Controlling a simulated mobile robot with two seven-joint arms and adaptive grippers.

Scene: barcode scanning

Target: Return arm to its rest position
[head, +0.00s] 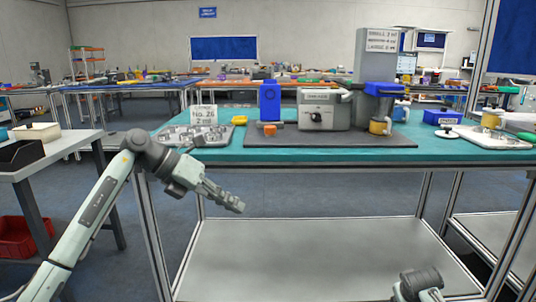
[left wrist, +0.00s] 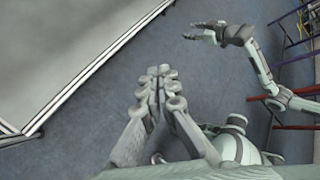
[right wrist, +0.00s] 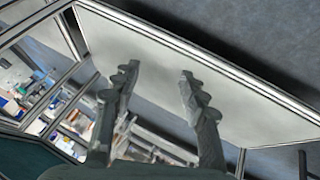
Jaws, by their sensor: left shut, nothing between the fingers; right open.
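My left gripper (head: 238,207) is in front of the table's front edge, left of centre in the head view, below the tabletop level. It is shut and empty; its fingers (left wrist: 158,78) lie together in the left wrist view. My right arm shows only at the bottom right of the head view, where its gripper is out of frame. In the right wrist view my right gripper (right wrist: 155,80) is open and empty, with its fingers apart in front of a pale shelf. The right arm also shows at the top right of the left wrist view, its gripper (left wrist: 190,32) hanging over the floor.
The teal-topped table (head: 300,155) stands ahead with a grey machine (head: 323,110), a blue box (head: 269,102) and a metal tray (head: 185,137) on it. A pale lower shelf (head: 320,250) lies under it. A side table (head: 50,160) stands left. Bare floor shows between.

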